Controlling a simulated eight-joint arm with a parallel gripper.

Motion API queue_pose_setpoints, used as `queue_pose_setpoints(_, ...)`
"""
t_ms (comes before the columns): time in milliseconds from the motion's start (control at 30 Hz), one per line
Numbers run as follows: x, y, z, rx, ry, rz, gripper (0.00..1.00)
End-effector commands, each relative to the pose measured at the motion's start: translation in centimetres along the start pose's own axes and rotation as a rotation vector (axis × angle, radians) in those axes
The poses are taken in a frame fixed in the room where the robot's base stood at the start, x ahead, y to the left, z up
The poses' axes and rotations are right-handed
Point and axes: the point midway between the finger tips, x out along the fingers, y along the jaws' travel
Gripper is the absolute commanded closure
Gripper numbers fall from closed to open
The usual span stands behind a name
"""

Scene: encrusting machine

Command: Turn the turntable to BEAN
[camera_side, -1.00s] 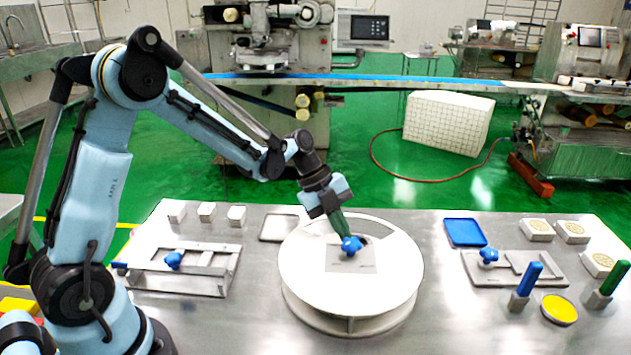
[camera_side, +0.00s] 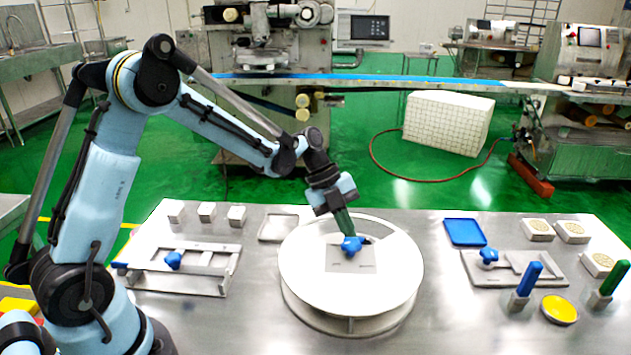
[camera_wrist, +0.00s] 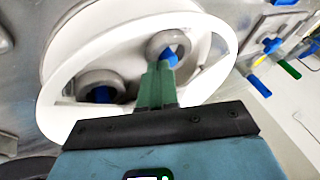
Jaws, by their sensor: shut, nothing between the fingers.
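The turntable (camera_side: 310,285) is a white round drum in the middle of the steel table. A grey plate (camera_side: 340,264) with small unreadable marks and a blue knob (camera_side: 352,245) shows within its top. My gripper (camera_side: 347,234) is shut and empty, its green fingers pointing down right by the blue knob. I cannot tell whether they touch it. In the wrist view the turntable (camera_wrist: 58,75) shows a white rim and two grey rings with blue parts inside. My shut fingertips (camera_wrist: 160,66) overlap the upper ring (camera_wrist: 158,40). No BEAN label is readable.
A steel fixture with a blue knob (camera_side: 215,262) stands at left, small white blocks (camera_side: 207,211) behind it. At right are another fixture (camera_side: 520,280), a blue tray (camera_side: 465,232), patterned white blocks (camera_side: 537,229), a yellow dish (camera_side: 559,309), and blue (camera_side: 529,278) and green (camera_side: 614,277) handled stamps.

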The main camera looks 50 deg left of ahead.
Motion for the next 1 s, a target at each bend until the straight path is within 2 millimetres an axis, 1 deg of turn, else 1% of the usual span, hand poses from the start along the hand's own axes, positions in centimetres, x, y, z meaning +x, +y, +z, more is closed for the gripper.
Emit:
queue_pose_setpoints(600, 1.0, -1.9, -0.5, 0.000, -0.001, 0.000, 1.00)
queue_pose_setpoints(1000, 1.5, -2.7, -0.9, -0.001, -0.002, -0.001, 1.00)
